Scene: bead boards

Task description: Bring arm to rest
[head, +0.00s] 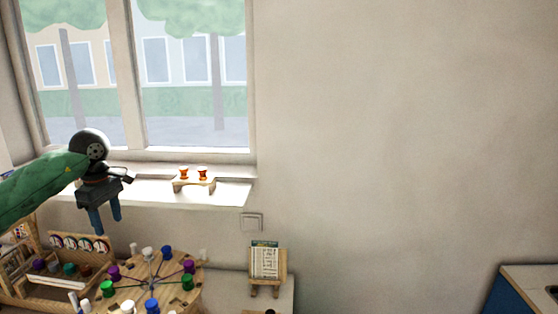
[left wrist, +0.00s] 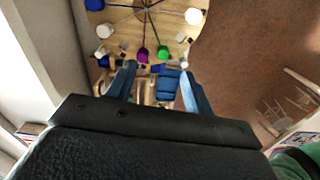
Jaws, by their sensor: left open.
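My left arm comes in from the left in a green sleeve. Its gripper (head: 106,226) has blue fingers that point down, open and empty, above the left part of the round wooden board. In the left wrist view the fingers (left wrist: 157,80) stand apart with the board's edge beyond them. The round wooden board (head: 135,290) carries white, purple, green and blue pegs, with dark cords running out from its middle. It also shows at the top of the left wrist view (left wrist: 125,27). My right gripper is not in view.
A wooden rack (head: 38,290) with coloured pieces stands at the left. A small stand with two orange cups (head: 194,184) is on the windowsill. A small easel (head: 267,266) holds a printed card right of the board. A counter (head: 535,275) is at the far right.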

